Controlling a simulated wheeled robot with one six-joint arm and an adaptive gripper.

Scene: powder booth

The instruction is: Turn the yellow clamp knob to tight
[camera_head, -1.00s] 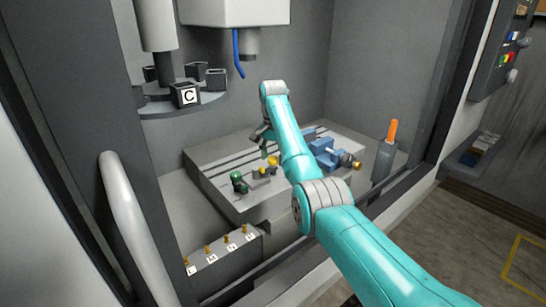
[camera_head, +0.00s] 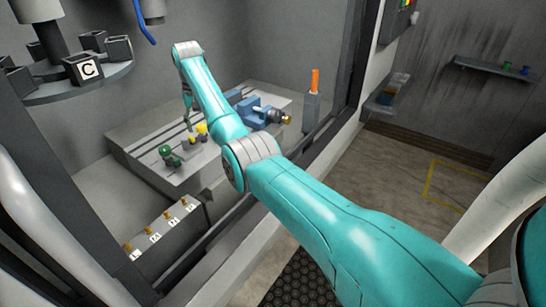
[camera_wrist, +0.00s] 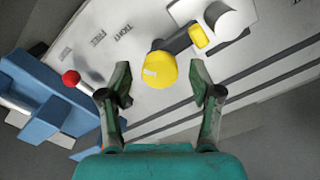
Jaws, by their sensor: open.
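The yellow clamp knob (camera_wrist: 158,70) is a round cap with a white mark on its left side; a dark arm leads from it to a smaller yellow piece (camera_wrist: 200,36). Printed words TIGHT (camera_wrist: 123,27) and FREE (camera_wrist: 97,38) lie on the plate beyond it. My gripper (camera_wrist: 160,76) is open and empty, one finger on each side of the knob in the wrist view. I see no clear contact, and cannot tell how far the fingertips are above it. In the head view, yellow parts (camera_head: 202,128) of the clamp show beside my gripper (camera_head: 187,119).
A blue vise (camera_wrist: 42,95) with a red ball handle (camera_wrist: 70,78) stands close on the left in the wrist view. The tool carousel (camera_head: 85,82) hangs at left.

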